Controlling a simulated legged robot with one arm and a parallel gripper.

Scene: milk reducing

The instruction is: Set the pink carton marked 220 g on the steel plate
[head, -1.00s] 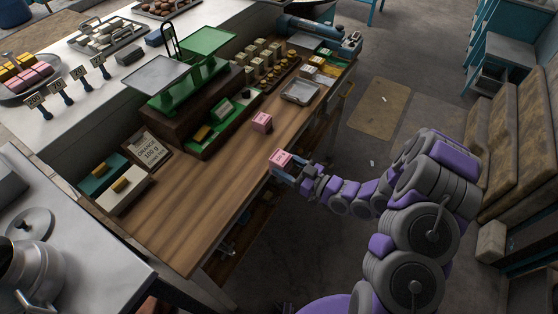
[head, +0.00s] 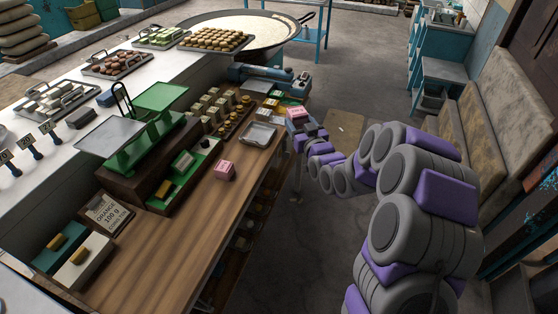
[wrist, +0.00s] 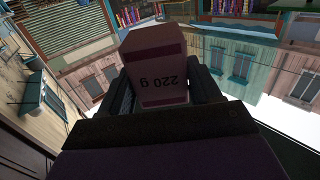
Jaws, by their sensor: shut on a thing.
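My gripper (head: 299,124) is shut on a pink carton (head: 296,112) and holds it up near the counter's right edge. In the wrist view the carton (wrist: 157,68) sits between the two fingers, and its mark 220 g reads upside down. On the counter, a balance scale carries a flat grey steel plate (head: 108,138) on its left side and a green pan (head: 161,97) on its far side. A shallow square metal tray (head: 258,135) lies on the counter, left of and nearer than my gripper. The carton is apart from both.
Another pink carton (head: 225,170) stands on the wooden counter (head: 165,245). Small cartons and round pieces stand in rows beyond the scale. A blue device (head: 262,76) lies at the far end.

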